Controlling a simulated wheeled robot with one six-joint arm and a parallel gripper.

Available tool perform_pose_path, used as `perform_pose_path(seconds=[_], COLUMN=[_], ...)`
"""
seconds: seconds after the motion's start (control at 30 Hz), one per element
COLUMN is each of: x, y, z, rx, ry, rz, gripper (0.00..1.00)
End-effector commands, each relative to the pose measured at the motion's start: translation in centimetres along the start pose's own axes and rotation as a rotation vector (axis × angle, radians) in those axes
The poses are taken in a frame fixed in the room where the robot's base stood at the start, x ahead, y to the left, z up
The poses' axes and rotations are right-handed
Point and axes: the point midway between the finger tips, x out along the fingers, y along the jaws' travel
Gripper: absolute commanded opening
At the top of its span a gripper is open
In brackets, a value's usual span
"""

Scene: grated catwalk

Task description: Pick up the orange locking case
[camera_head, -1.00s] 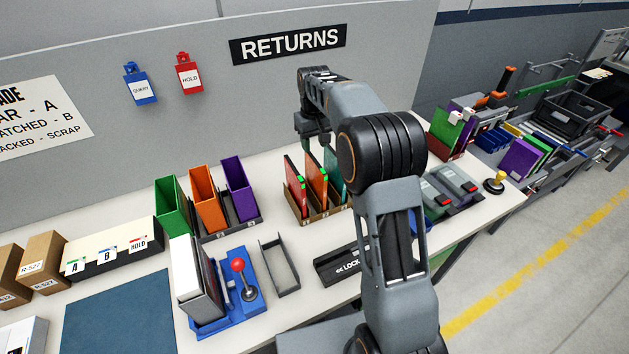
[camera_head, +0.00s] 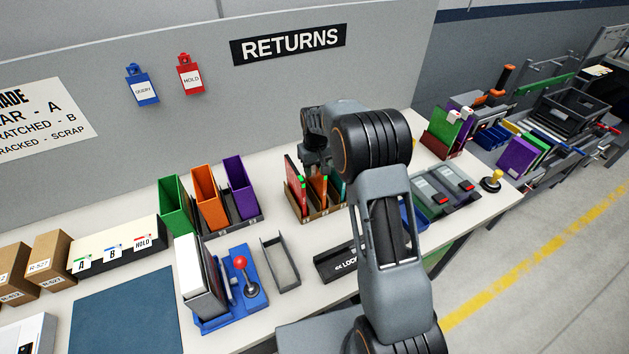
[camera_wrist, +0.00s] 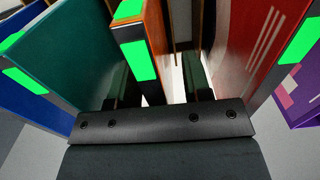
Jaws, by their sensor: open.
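The orange locking case (camera_head: 322,192) stands upright in a brown rack (camera_head: 311,215) on the bench, between a red case (camera_head: 296,186) and a teal case. In the wrist view the orange case (camera_wrist: 153,35) has green tabs on its edge. My gripper (camera_head: 318,165) is low over the rack, pointing down. In the wrist view its open fingers (camera_wrist: 156,85) reach down on either side of the orange case, one in the gap toward the teal case (camera_wrist: 85,50), one toward the red case (camera_wrist: 250,45). I cannot tell whether either finger touches it.
Green, orange and purple open holders (camera_head: 208,198) stand left of the rack. A blue fixture with a red-knobbed lever (camera_head: 244,285), a grey tray (camera_head: 280,264) and a black LOCK block (camera_head: 335,264) lie in front. The RETURNS wall (camera_head: 290,44) stands behind.

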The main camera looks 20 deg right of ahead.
Motion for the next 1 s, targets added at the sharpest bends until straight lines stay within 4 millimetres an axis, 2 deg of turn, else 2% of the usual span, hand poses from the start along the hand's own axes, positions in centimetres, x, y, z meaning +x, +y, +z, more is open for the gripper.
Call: perform_pose_path(seconds=[0.2,0.67,1.0], x=[0.04,0.00,-0.03], y=[-0.01,-0.01,0.00], z=[0.00,-0.01,-0.02], rx=[0.000,0.000,0.000], ry=[0.000,0.000,0.001], rz=[0.000,0.000,0.000], gripper=[0.43,0.00,0.00])
